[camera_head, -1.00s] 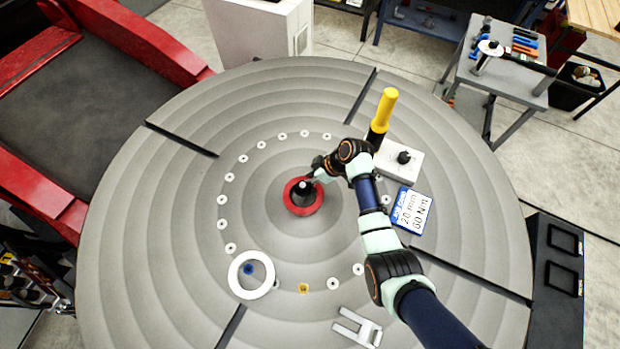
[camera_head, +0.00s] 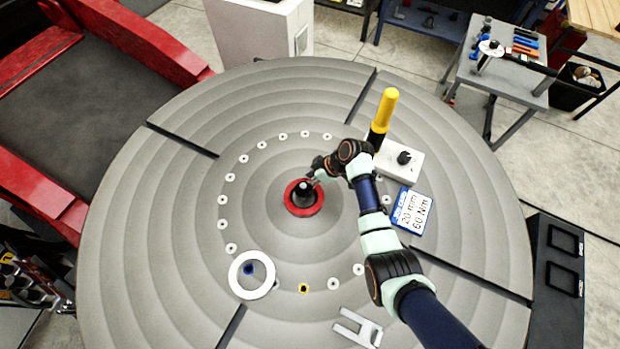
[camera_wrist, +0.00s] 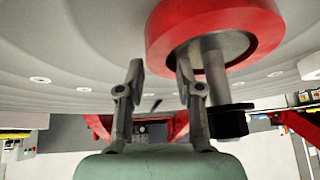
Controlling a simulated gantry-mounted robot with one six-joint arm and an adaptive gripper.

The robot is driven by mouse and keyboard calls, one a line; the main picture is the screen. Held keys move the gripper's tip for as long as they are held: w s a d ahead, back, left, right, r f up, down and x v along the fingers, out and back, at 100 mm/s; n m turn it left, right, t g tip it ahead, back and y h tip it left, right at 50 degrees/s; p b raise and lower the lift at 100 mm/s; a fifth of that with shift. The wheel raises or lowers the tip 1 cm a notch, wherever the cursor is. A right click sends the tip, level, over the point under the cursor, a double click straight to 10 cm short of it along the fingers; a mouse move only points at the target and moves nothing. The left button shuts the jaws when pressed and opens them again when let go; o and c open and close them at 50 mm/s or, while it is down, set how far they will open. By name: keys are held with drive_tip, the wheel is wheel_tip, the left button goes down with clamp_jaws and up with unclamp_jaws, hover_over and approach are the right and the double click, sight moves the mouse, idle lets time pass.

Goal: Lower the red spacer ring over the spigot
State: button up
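The red spacer ring (camera_head: 292,205) is around the dark-topped spigot (camera_head: 304,189) at the centre of the round table. In the wrist view the ring (camera_wrist: 268,45) lies close to the table face, and the grey spigot post (camera_wrist: 215,72) passes through its bore, ending in a black nut-like tip (camera_wrist: 228,122). My gripper (camera_head: 316,177) is beside the spigot's top, on its right. In the wrist view my gripper (camera_wrist: 160,68) has its two fingers apart, with the right fingertip overlapping the ring's bore edge. The ring appears beyond the fingertips, not clamped. Contact there is unclear.
The round table (camera_head: 150,230) carries a white ring (camera_head: 237,287) with a blue piece inside, a grey fork-shaped part (camera_head: 350,330), a blue-white label (camera_head: 412,211), and a white block (camera_head: 405,172) beside a yellow-handled tool (camera_head: 384,112). Small pale washers form a circle around the spigot.

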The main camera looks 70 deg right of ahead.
drive_tip(key=shift+r+p, duration=0.95)
drive_tip(key=shift+r, duration=0.1)
drive_tip(key=shift+d+f, duration=0.1)
drive_tip(key=shift+d+f+b, duration=0.1)
drive_tip(key=shift+d+b, duration=0.15)
drive_tip(key=shift+b, duration=0.2)
drive_tip(key=shift+s+d+b, duration=0.15)
drive_tip(key=shift+d+b, duration=0.6)
drive_tip(key=shift+d, duration=0.2)
drive_tip(key=shift+r, duration=0.2)
wheel_tip(320, 180, up, 10)
drive_tip(key=p, duration=0.8)
drive_tip(key=shift+p, duration=0.35)
